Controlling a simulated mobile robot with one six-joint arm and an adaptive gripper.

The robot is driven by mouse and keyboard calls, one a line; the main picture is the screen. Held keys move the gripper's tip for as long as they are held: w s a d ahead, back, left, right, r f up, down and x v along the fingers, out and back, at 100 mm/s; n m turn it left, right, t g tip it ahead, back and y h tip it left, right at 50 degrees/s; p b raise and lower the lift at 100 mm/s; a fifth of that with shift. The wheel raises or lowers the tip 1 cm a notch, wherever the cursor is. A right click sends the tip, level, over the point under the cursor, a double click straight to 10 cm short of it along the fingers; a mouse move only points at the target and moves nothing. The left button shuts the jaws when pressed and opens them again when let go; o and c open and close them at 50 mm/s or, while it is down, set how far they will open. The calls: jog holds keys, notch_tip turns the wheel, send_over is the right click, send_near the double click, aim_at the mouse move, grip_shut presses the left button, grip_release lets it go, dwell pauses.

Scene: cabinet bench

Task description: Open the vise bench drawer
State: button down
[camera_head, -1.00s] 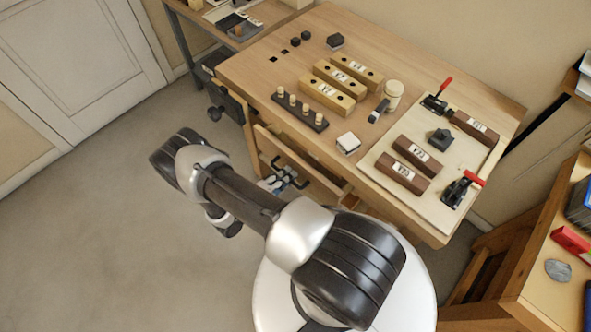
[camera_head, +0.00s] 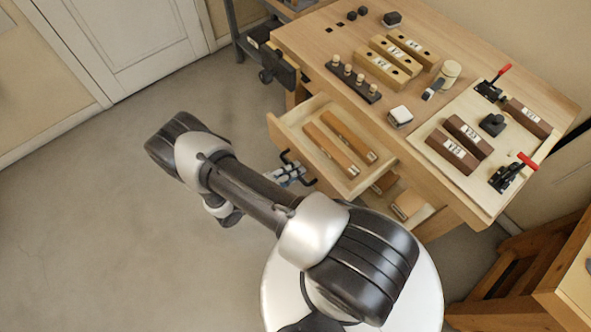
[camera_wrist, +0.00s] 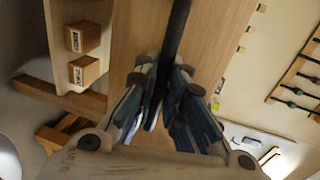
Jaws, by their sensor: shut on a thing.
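The vise bench (camera_head: 330,40) has a dark vise (camera_head: 280,68) on its left front corner. Its wooden drawer (camera_head: 362,184) stands well open below the top, with two long wooden-handled tools (camera_head: 338,142) inside. The drawer's black handle (camera_head: 302,164) is on its front. My gripper (camera_head: 287,174) is at this handle, partly hidden behind my arm. In the wrist view, the blue-grey fingers of my gripper (camera_wrist: 160,100) are shut around the dark handle bar (camera_wrist: 178,30), in front of the wooden drawer front (camera_wrist: 225,45).
Wooden blocks (camera_head: 407,204) lie in an open space under the drawer; blocks also show in the wrist view (camera_wrist: 83,72). Several blocks, a pegged rack (camera_head: 353,80) and red-handled clamps (camera_head: 512,172) stand on the bench top. A wooden unit (camera_head: 545,275) is at right. The left floor is clear.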

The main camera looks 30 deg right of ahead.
jog(key=c, duration=1.7)
grip_release()
jog(key=shift+o, duration=0.2)
jog(key=v, duration=1.2)
